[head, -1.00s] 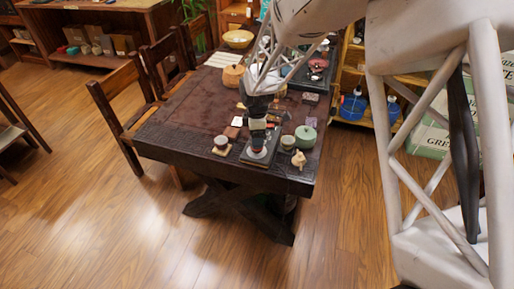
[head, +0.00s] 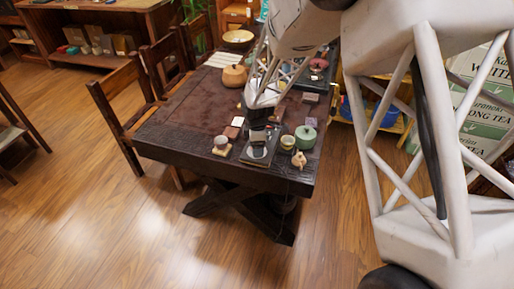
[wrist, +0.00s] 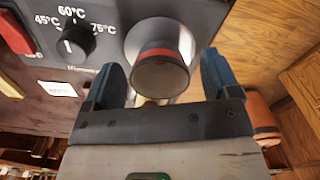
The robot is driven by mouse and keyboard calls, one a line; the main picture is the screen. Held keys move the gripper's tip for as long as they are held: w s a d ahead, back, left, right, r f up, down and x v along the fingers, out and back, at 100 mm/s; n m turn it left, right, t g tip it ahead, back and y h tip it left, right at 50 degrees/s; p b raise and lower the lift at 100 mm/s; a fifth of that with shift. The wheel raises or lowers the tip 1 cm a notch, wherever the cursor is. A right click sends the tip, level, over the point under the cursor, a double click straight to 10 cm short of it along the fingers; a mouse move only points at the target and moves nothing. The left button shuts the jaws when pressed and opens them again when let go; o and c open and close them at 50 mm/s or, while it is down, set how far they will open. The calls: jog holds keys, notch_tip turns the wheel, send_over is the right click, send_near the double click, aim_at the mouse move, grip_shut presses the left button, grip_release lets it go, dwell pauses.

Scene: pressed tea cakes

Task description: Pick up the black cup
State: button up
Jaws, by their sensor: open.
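In the wrist view a dark round cup (wrist: 160,74) with a red-brown band stands on the pale round plate (wrist: 132,40) of a dark warmer (wrist: 100,14) with a temperature dial. My gripper (wrist: 165,80) is open, with one dark finger on either side of the cup. I cannot tell whether either finger touches it. In the head view my gripper (head: 259,132) is low over the warmer (head: 256,155) near the table's front edge, and it mostly hides the cup there.
On the dark table (head: 180,140) a green teapot (head: 305,133), a small green cup (head: 287,142) and a clay figurine (head: 299,160) stand close on the right. Another cup (head: 221,143) on a coaster stands to the left. The table's left half is mostly clear.

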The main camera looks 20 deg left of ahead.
dwell(0.5)
jog(key=c, duration=1.1)
jog(key=shift+o, duration=0.2)
jog(key=shift+r, duration=0.2)
jog(key=shift+r, duration=0.5)
jog(key=shift+s+d+r, duration=0.1)
jog(key=shift+s+r, duration=0.05)
jog(key=shift+r, duration=0.45)
jog(key=shift+s+d+r, duration=0.1)
jog(key=shift+s+r, duration=0.05)
jog(key=shift+r, duration=0.45)
jog(key=s+d+r, duration=0.1)
jog(key=s+d, duration=0.7)
jog(key=s, duration=0.5)
jog(key=shift+r, duration=0.15)
jog(key=shift+d, duration=0.1)
